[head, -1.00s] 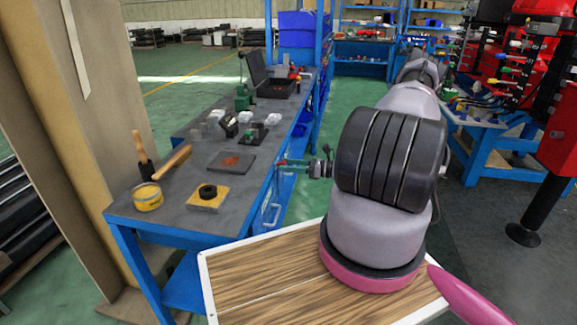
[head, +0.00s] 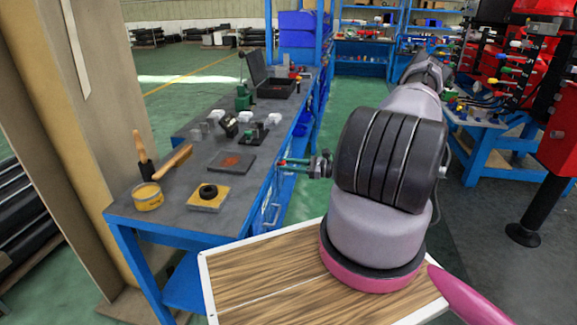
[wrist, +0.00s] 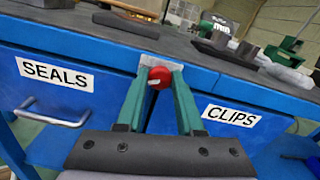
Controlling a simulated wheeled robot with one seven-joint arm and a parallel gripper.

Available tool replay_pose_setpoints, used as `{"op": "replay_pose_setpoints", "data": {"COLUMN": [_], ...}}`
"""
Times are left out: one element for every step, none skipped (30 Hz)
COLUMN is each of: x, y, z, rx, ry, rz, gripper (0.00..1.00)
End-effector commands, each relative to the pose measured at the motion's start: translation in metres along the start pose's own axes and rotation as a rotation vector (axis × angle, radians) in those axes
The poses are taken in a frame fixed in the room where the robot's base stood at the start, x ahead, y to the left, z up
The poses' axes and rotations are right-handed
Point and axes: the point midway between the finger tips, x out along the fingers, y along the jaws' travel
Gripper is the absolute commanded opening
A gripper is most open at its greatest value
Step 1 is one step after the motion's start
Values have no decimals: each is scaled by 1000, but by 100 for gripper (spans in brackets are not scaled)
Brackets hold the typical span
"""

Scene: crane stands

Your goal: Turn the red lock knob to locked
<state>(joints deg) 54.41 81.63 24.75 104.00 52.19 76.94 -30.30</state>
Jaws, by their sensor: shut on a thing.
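The red lock knob (wrist: 160,75) is a small round knob with a pale mark on its face, on a grey plate at the bench's front edge between two drawers. My gripper (wrist: 158,82) has its two green fingers closed on the knob, one on each side. The pale mark points roughly left in the wrist view, which is tilted. In the head view my gripper (head: 283,164) is at the bench's front side, and the knob is too small to read there.
The blue drawers are labelled SEALS (wrist: 60,85) and CLIPS (wrist: 230,122), and a drawer handle (wrist: 50,112) sticks out. The workbench (head: 180,205) carries a yellow tin (head: 148,197), a mallet (head: 173,161) and several small parts. Green floor is clear beyond my arm.

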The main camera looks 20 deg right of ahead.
Motion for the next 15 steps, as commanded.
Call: {"op": "replay_pose_setpoints", "data": {"x": [-1,-1,-1,-1,-1,-1,-1,-1,-1,-1,-1,-1,-1,-1,-1], "y": [0,0,0,0,0,0,0,0,0,0,0,0,0,0,0], "z": [0,0,0,0,0,0,0,0,0,0,0,-1,-1,0,0], "rx": [-44,-73,-110,-140,-168,-206,-235,-262,-300,-329,-357,-395,-424,-453,-492], "ry": [0,0,0,0,1,1,1,0,0,0,1,1,1,0,0], "rz": [-2,-2,-2,-2,-2,-2,-3,-3,-4,-3,-3,-2,-2,-3,-3], "gripper": [0,0,0,0,0,0,0,0,0,0,0,0,0,0,0]}}
